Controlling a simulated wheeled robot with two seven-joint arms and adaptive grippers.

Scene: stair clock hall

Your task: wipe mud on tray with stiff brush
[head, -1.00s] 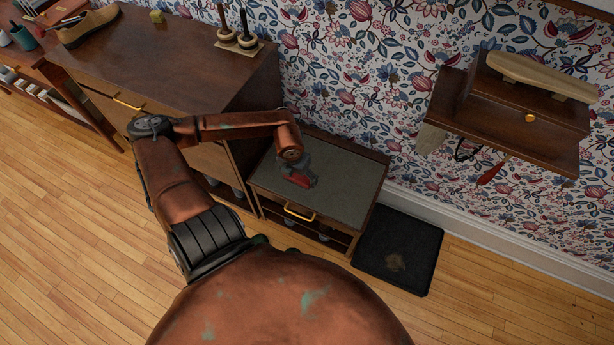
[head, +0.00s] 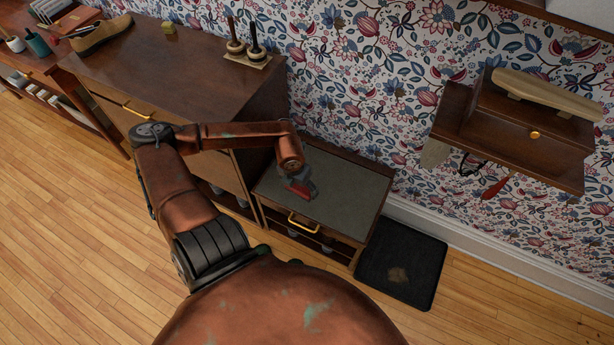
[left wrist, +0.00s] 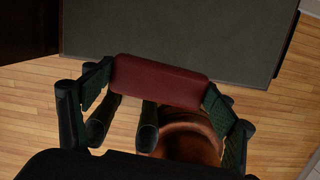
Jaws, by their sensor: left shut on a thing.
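The black tray (head: 428,262) lies on the floor against the wall, right of a low cabinet. A brown patch of mud (head: 398,274) is on it. My left gripper (head: 299,182) is over the grey top of the low cabinet. It is shut on the stiff brush, whose red body (head: 304,191) shows at the fingertips. In the left wrist view the red brush body (left wrist: 160,82) spans between the two fingers; its bristles cannot be made out. The brush is apart from the tray. My right gripper is in neither view.
The low cabinet (head: 345,190) stands between a taller brown cabinet (head: 165,70) and the tray. A wall shelf (head: 510,135) with a hanging red item (head: 495,187) juts out above and right of the tray. The wood floor (head: 70,250) in front is clear.

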